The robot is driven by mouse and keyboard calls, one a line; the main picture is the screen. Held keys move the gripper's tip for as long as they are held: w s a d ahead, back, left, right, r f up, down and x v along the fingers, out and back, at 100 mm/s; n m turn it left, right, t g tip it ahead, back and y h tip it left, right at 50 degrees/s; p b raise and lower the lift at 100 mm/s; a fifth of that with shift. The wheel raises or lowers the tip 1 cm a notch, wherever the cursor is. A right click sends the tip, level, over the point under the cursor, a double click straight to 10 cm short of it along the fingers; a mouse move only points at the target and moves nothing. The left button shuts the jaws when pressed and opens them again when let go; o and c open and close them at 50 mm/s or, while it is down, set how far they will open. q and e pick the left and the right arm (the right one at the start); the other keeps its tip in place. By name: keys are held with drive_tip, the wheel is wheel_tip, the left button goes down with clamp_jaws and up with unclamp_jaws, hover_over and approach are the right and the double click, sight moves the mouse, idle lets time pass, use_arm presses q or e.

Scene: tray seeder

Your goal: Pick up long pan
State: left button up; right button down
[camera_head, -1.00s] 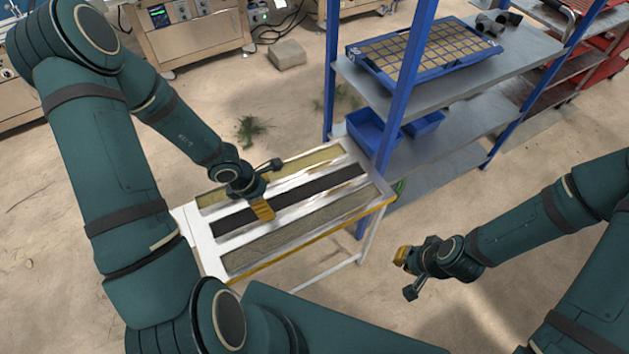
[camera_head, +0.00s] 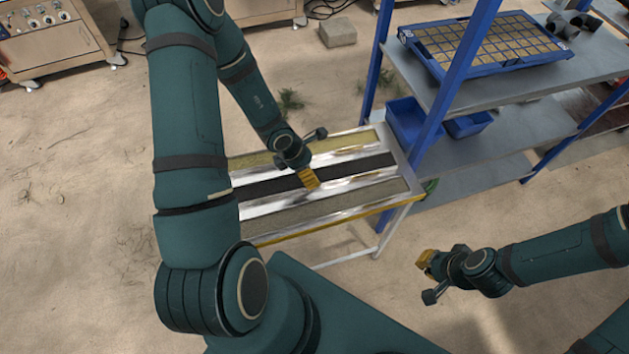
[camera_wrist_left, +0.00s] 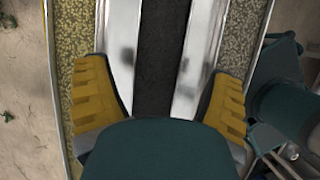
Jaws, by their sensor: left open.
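Three long, narrow pans lie side by side in a white-framed table. The far pan (camera_head: 347,144) has a yellowish grainy fill, the middle pan (camera_head: 360,168) a dark fill, and the near pan (camera_head: 335,203) a greyish grainy fill. My left gripper (camera_head: 309,178) points down over the middle pan. In the left wrist view its yellow fingers (camera_wrist_left: 161,95) are spread wide, with the dark strip of the middle pan (camera_wrist_left: 160,50) and its shiny borders between them. I cannot tell its exact height. My right gripper (camera_head: 425,262) is off the table at the right, holding nothing visible.
A blue-posted shelf (camera_head: 490,95) stands just beyond the table's right end. It carries a blue gridded tray (camera_head: 487,68) on top and blue bins (camera_head: 412,120) lower down. Sandy floor is open around. A grey block (camera_head: 338,32) lies behind.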

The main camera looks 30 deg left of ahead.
use_arm(q)
drive_tip(key=shift+a+b+x, duration=0.2)
drive_tip(key=shift+b+x, duration=0.45)
drive_tip(key=shift+x, duration=2)
drive_tip(key=shift+s, duration=0.1)
drive_tip(key=c, duration=1)
